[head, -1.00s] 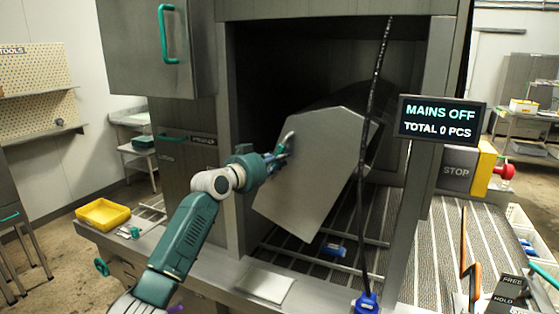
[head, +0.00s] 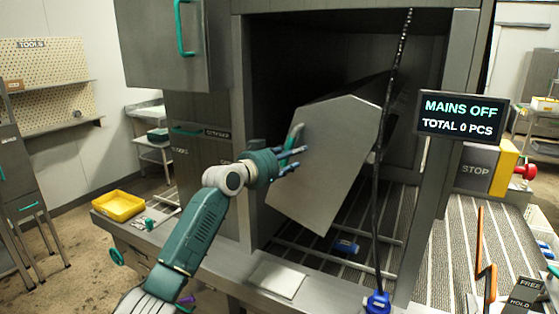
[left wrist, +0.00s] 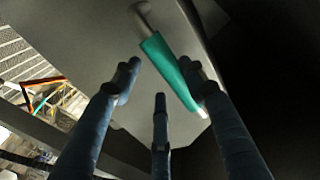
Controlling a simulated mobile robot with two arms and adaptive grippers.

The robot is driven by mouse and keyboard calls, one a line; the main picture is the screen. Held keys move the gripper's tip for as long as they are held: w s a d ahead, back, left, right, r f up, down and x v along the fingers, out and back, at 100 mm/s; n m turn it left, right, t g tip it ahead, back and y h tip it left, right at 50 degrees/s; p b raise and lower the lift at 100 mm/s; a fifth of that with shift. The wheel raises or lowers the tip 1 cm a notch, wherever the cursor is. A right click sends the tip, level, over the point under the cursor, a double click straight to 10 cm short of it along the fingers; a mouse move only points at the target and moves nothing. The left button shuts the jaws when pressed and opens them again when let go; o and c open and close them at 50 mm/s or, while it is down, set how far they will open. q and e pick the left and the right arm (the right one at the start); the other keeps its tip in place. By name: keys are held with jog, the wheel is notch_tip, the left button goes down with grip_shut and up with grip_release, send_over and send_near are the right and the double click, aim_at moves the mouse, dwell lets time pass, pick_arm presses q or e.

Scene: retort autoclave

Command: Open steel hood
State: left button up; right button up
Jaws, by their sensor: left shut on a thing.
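The steel hood (head: 335,150) is a grey, angular metal cover sitting tilted inside the dark chamber opening. Its teal handle (head: 294,138) is on the left of its front face. My left gripper (head: 300,160) is at the lower part of this handle, its blue fingers against the hood's face. In the left wrist view the teal handle (left wrist: 170,70) runs slantwise by the dark blue fingers of the left gripper (left wrist: 160,95), touching the right finger; the exact contact is hard to see. My right gripper is not in view.
A black cable (head: 378,190) hangs in front of the chamber to a blue plug (head: 377,302). A mains-off display (head: 459,116) and red stop button (head: 524,171) are at the right. A yellow tray (head: 119,206) stands at the left. A cabinet with a teal handle (head: 184,28) is above left.

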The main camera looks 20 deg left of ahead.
pick_arm(q)
jog(key=v, duration=1.1)
jog(key=shift+s+r, duration=0.2)
jog(key=shift+s, duration=0.05)
jog(key=shift+a, duration=0.1)
